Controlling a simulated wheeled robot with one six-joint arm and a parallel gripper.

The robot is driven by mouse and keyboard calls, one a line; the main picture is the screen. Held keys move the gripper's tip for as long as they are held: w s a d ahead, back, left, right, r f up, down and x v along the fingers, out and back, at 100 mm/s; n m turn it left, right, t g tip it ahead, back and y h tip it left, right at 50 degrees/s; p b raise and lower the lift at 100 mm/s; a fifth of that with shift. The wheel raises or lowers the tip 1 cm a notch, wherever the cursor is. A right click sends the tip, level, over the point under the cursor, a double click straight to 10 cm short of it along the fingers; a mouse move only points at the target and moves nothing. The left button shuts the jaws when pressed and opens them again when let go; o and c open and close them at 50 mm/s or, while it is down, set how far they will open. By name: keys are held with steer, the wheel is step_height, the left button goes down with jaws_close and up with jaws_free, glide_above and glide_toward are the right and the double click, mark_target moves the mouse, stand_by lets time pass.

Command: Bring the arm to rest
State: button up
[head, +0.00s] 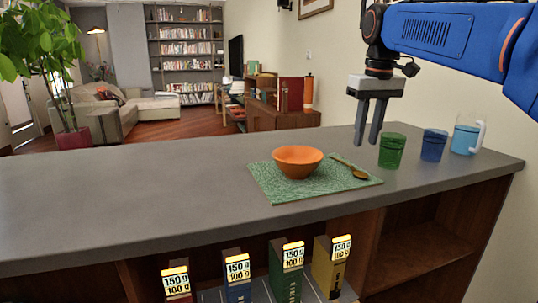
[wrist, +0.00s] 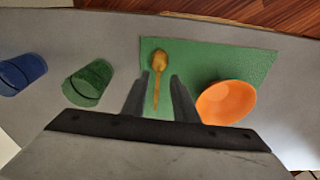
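My gripper (head: 368,135) hangs from my blue arm above the right part of the grey counter (head: 150,195), fingers pointing down. Its two fingers stand apart with nothing between them; in the wrist view the fingers (wrist: 154,100) also show a gap. Below it, a green mat (head: 290,192) carries an orange bowl (head: 297,162) and a wooden spoon (head: 350,169). In the wrist view the spoon (wrist: 159,65) shows beyond and between the fingertips, apart from them as far as I can tell.
To the right stand a green cup (head: 392,152), a blue cup (head: 433,146) and a light-blue mug (head: 466,138). Several labelled boxes (head: 238,276) stand below the counter's front edge. The counter's left half is clear.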

steer(key=s+d+f+m+t, duration=0.1)
steer(key=s+d+f, duration=0.1)
steer(key=s+f, duration=1.2)
steer(key=s+d+f+m+t, duration=0.2)
steer(key=s+f, duration=1.2)
steer(key=f, duration=0.1)
steer(key=shift+f, duration=0.2)
